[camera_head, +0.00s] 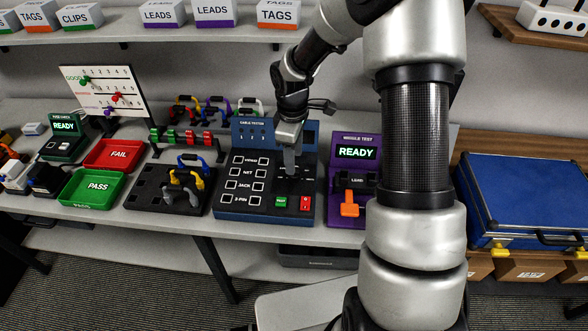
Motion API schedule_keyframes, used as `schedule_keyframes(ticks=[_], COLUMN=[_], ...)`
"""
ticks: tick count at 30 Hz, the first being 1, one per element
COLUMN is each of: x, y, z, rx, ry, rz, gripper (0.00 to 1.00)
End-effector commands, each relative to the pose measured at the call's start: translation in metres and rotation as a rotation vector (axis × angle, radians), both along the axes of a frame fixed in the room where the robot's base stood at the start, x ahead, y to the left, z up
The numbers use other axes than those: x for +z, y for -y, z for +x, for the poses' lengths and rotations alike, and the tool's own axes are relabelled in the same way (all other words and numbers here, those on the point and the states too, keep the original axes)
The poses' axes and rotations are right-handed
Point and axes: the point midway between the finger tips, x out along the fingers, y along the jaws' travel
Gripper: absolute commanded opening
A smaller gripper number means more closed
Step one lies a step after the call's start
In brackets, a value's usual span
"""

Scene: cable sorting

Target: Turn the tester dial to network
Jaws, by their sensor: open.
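The cable tester (228,202) is a dark blue box on the bench, with a raised back panel (252,133) marked "CABLE TESTER". Its sloped face has a column of white squares with labels that read like VIDEO, NET, JACK and 3-PIN. A green button (281,202) and a red switch (305,203) sit at its front. My gripper (291,172) points down over the right part of the face, where the dial seems to be. The fingers hide most of the dial, so its pointer setting cannot be read. I cannot tell whether the fingers touch it.
A black cable holder (150,190) stands left, then green PASS (93,187) and red FAIL (114,154) trays. A blue case (520,195) lies far right.

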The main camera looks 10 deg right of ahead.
Motion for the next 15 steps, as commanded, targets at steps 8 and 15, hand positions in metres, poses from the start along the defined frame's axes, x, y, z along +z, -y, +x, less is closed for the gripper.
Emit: schedule_keyframes(ticks=[8, 15], x=[-0.048, -0.061], y=[0.001, 0.002], z=[0.002, 0.003], rx=[0.001, 0.001], ry=[-0.002, 0.001], rz=[0.0, -0.001], gripper=[0.46, 0.46])
